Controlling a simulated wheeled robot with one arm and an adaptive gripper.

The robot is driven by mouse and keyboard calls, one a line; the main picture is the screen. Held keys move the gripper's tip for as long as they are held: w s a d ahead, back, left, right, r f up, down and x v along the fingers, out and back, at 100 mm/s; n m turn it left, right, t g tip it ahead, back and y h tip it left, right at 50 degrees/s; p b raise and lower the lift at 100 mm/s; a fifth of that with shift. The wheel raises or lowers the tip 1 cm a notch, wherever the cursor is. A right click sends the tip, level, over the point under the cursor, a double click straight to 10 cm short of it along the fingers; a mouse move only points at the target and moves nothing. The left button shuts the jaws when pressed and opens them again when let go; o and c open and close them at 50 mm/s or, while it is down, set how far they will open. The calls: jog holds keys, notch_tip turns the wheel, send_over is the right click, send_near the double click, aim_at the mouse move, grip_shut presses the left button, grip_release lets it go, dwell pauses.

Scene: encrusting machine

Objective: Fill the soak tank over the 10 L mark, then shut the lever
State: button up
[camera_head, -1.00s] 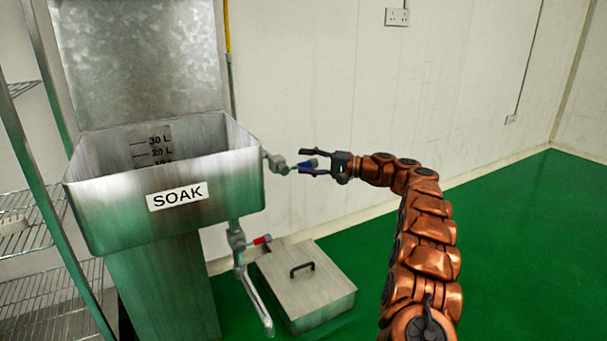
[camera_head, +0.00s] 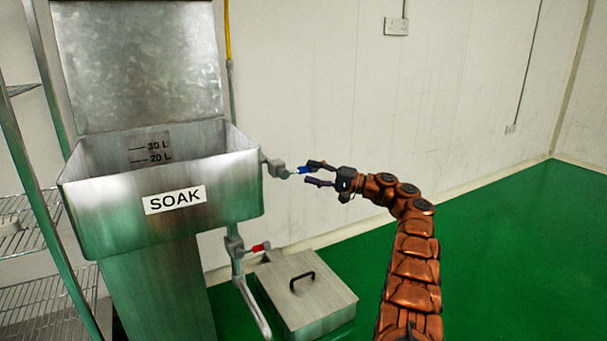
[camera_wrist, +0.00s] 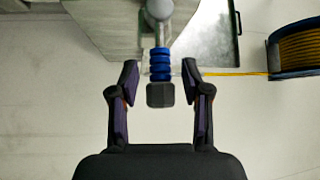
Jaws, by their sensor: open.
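The steel soak tank (camera_head: 105,215) stands at the left with a SOAK label on its front. Its 30 L and 20 L marks (camera_head: 153,147) show on the inner back wall. The 10 L mark and any water surface are hidden behind the front rim. A lever with a blue grip (camera_head: 303,170) sticks out from the valve on the tank's right side. My gripper (camera_head: 319,174) is open at this lever. In the wrist view, the blue grip (camera_wrist: 160,64) and its dark end lie between the open fingers (camera_wrist: 160,69), with gaps on both sides.
A drain valve with a red lever (camera_head: 260,247) sits below the tank. A steel lidded box (camera_head: 310,310) stands on the green floor beside it. Wire shelving (camera_head: 30,290) is at the far left. Floor on the right is clear.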

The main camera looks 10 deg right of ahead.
aim_at(308, 171)
jog(key=shift+x, duration=1.65)
grip_shut()
